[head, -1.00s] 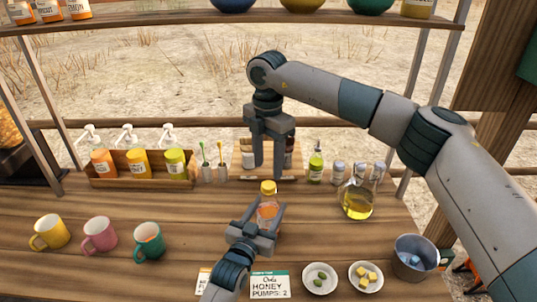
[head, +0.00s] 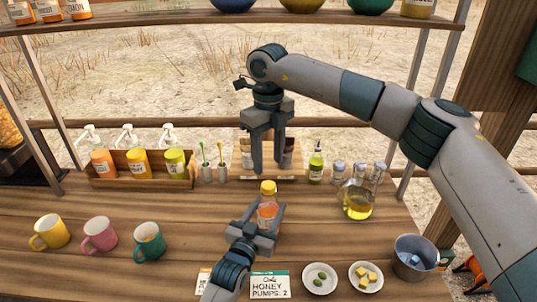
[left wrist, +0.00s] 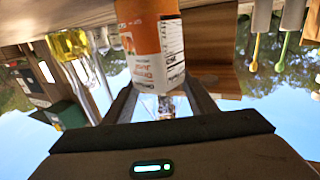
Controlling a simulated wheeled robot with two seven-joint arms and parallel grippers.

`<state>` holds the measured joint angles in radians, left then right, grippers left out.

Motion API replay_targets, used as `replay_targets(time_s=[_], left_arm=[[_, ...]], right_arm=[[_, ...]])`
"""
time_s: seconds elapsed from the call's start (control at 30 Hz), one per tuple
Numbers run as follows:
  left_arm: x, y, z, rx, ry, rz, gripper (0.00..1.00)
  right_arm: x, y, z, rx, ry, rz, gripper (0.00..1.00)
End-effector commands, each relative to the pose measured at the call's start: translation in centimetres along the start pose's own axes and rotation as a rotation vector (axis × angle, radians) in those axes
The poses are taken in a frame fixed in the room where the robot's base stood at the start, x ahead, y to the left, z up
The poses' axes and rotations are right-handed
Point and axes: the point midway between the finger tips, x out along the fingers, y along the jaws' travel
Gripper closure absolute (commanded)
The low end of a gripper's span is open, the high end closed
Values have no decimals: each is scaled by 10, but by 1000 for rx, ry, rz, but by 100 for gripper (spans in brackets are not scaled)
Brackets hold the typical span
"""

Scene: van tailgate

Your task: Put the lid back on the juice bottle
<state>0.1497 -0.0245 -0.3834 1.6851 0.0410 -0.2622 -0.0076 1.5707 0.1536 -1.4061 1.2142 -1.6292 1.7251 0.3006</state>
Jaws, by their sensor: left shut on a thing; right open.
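The juice bottle (head: 267,213) stands upright on the counter, with an orange and white label. Its yellow lid (head: 268,187) is on top of the neck; I cannot tell how tightly it sits. My left gripper (head: 263,210) is shut around the bottle's body. In the left wrist view the bottle's label (left wrist: 155,40) shows large and inverted between my fingers, with the lid out of sight. My right gripper (head: 269,168) is open and empty, pointing down just above the lid, with no visible contact.
Behind are a pump-bottle rack (head: 138,180), a green bottle (head: 316,168) and an oil flask (head: 358,200). Three mugs, including a teal one (head: 149,242), stand left. An order card (head: 270,285), small plates and a bucket (head: 415,257) are at the front right.

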Motion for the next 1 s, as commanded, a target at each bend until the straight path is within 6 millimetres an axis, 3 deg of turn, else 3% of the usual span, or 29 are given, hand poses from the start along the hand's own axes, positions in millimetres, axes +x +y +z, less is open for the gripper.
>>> replay_targets(time_s=[0.3,0.5,0.7,1.0], left_arm=[[0,0,1,0,-2,0,100],[0,0,1,0,-2,0,100],[0,0,1,0,-2,0,100],[0,0,1,0,-1,0,100]], right_arm=[[-5,0,0,-484,0,1,54],[-7,0,0,-708,0,1,54],[-8,0,-1,-806,0,1,54],[-8,0,-1,-817,0,0,54]])
